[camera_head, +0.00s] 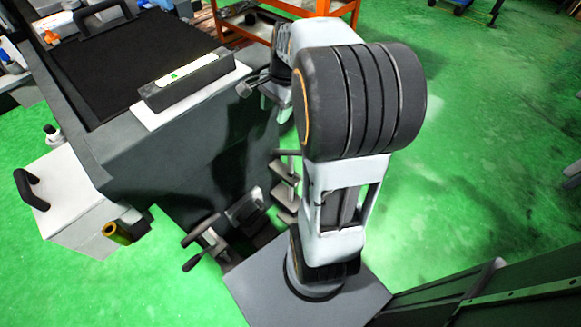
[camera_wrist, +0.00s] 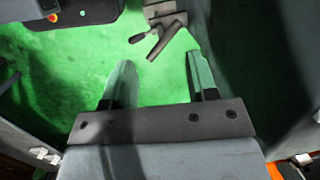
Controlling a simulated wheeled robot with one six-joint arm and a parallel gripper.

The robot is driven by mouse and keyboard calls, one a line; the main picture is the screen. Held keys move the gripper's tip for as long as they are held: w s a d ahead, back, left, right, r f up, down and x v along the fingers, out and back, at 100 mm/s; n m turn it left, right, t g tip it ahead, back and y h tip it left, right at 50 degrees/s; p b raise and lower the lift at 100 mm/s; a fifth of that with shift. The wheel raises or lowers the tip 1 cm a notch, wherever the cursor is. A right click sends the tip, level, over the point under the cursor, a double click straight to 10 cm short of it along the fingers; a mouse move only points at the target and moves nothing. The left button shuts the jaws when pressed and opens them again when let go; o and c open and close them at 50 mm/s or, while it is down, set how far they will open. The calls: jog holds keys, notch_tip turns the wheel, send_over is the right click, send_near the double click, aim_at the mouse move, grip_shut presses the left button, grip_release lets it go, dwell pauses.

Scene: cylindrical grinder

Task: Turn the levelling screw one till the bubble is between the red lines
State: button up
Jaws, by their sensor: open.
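A spirit level (camera_head: 188,82), a long dark bar with a pale top strip and a small green vial, lies on a white block on the machine's edge. Its bubble and red lines are too small to make out. A levelling screw with a crossbar handle (camera_head: 203,240) stands low at the machine's foot, and a similar handle (camera_head: 287,165) is farther right, partly behind my arm. Which is screw one I cannot tell. In the wrist view a crossbar handle (camera_wrist: 165,40) shows beyond my fingertips. My gripper (camera_wrist: 160,62) is open and empty, apart from the handle.
The grey machine body (camera_head: 130,150) stands close beside my gripper. A white box (camera_head: 75,205) with a black handle is at the left. An orange rack (camera_head: 320,8) stands behind. Green floor (camera_head: 480,150) is clear at the right.

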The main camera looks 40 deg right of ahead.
aim_at(294, 150)
jog(key=w+d+f+m+y+b, duration=0.1)
jog(key=d+f+m+y+b, duration=0.2)
jog(key=d+f+m+b, duration=0.85)
jog(key=shift+n, duration=0.65)
jog(key=d+x, duration=0.1)
jog(key=x, duration=0.4)
jog(key=d+f+b+x, duration=0.1)
jog(key=x, duration=0.3)
jog(key=d+x, duration=0.1)
jog(key=x, duration=0.4)
jog(key=shift+w+a+f, duration=0.15)
jog(key=shift+w+f, duration=0.05)
jog(key=shift+f, duration=0.35)
jog(key=shift+a+f+b, duration=0.35)
jog(key=shift+f+b, duration=0.1)
jog(key=shift+f, duration=0.15)
jog(key=shift+c, duration=0.2)
grip_shut()
